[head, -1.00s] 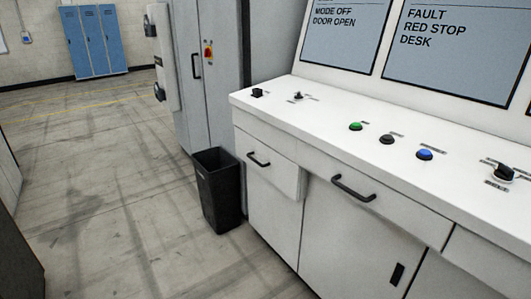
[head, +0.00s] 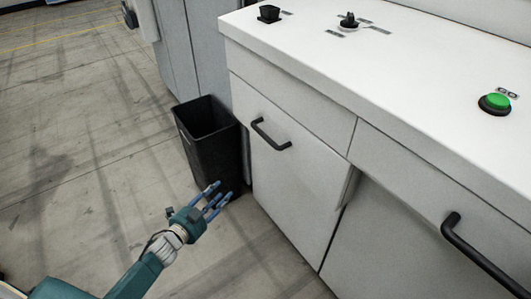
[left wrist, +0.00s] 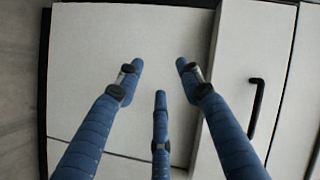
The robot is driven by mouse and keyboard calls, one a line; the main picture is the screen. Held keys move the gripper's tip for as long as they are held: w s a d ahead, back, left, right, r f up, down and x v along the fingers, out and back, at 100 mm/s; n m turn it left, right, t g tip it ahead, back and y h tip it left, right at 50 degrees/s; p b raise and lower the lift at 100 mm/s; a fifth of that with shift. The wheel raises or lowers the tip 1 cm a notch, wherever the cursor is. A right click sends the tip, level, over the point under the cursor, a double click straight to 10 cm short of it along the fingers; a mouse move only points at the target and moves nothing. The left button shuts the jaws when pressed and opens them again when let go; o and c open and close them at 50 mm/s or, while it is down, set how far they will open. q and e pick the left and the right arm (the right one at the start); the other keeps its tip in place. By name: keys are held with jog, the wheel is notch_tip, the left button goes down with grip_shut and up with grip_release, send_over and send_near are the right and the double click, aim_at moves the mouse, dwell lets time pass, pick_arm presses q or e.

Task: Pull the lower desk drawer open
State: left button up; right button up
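The desk (head: 330,60) is white, with a narrow plain front under its top. Below that, a white drawer front (head: 300,150) carries a black bar handle (head: 270,134), with a shaded step at its right end; I cannot tell how far out it stands. The handle also shows at the right in the left wrist view (left wrist: 257,110). My left gripper (head: 216,197), with three blue fingers, is open and empty. It is below and left of the handle, apart from it. In the wrist view its spread fingers (left wrist: 160,75) face the plain panel beside the handle. My right gripper is not in view.
A black bin (head: 212,150) stands on the floor against the desk's left end, close behind my left fingers. Another black handle (head: 480,255) sticks out on the desk front at right. A green button (head: 495,103) sits on the desktop. The floor at left is clear.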

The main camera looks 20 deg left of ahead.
pick_arm(q)
jog(key=w+d+r+m+t+h+b, duration=0.1)
jog(key=w+d+r+m+h+b, duration=0.2)
jog(key=r, duration=0.4)
jog(key=m+h+b, duration=0.1)
jog(key=m+h, duration=0.5)
jog(key=m, duration=0.3)
send_near(265, 137)
jog(key=shift+g, duration=0.3)
jog(key=x, duration=0.9)
jog(key=shift+w+a+f, duration=0.2)
jog(key=shift+w+f, duration=0.05)
jog(key=shift+w, duration=0.45)
jog(key=shift+w+d, duration=0.25)
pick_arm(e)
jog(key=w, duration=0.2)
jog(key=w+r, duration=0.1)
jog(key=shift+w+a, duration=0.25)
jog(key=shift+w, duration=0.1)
pick_arm(q)
jog(key=shift+c, duration=0.2)
grip_shut()
